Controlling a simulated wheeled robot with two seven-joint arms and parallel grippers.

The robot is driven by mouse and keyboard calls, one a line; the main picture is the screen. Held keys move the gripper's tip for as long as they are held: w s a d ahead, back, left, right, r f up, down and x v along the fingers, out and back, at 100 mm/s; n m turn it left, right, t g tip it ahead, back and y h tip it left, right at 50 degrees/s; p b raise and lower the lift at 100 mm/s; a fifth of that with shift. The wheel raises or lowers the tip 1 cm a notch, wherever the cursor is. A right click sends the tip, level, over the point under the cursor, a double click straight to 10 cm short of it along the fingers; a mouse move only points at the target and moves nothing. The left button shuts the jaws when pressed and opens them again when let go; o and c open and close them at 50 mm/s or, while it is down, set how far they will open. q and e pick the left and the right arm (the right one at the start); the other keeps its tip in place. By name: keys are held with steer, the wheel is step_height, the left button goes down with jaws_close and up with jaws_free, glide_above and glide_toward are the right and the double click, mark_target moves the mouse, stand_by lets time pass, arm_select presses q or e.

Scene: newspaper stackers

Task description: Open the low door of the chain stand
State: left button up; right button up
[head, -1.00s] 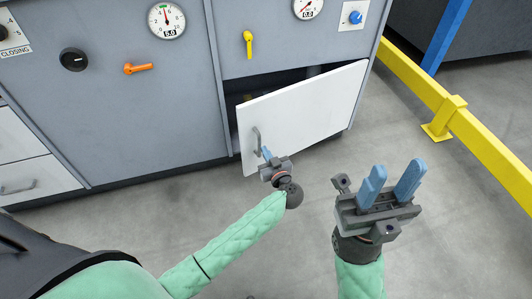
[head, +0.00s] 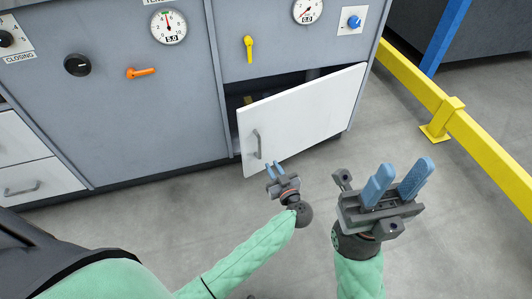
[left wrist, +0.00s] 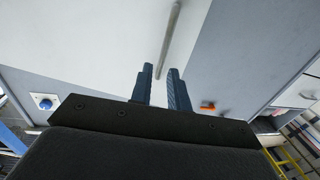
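The low white door (head: 305,120) of the grey chain stand (head: 290,50) stands partly open, swung out on its right side, with a dark gap above and left of it. Its grey bar handle (head: 257,143) is near the door's left edge. My right gripper (head: 398,176) is open and empty over the floor, right of the door.
A yellow guard rail (head: 450,115) runs along the right. A yellow lever (head: 248,48), an orange lever (head: 140,72) and gauges are on the panels above. White drawers (head: 30,180) are at the left. The floor (head: 190,210) before the stand is clear.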

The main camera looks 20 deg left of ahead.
arm_select(q)
steer(key=shift+s+d, duration=0.4)
steer(key=shift+s, duration=0.05)
